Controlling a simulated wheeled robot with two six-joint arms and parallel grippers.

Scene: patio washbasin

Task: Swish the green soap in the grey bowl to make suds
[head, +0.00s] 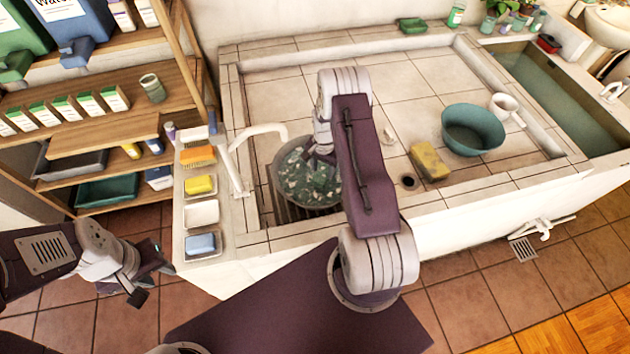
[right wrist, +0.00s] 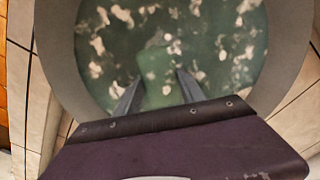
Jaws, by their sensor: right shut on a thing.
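The grey bowl (head: 292,211) stands in the basin below the tap, and it also shows in the right wrist view (right wrist: 52,50). It holds dark green water with pale patches of suds on it. My right gripper (head: 322,168) reaches down into the bowl; in the right wrist view (right wrist: 160,88) its fingers are shut on the green soap (right wrist: 158,70), which is in the water. In the head view the soap is hard to make out. My left gripper (head: 152,278) hangs empty above the floor at lower left, its fingers apart.
A white tap (head: 240,165) rises left of the bowl. Soap dishes with an orange brush (head: 198,155), a yellow bar (head: 199,184) and a blue bar (head: 201,243) line the left ledge. A yellow sponge (head: 428,161), teal bowl (head: 473,130) and white mug (head: 503,104) stand to the right.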

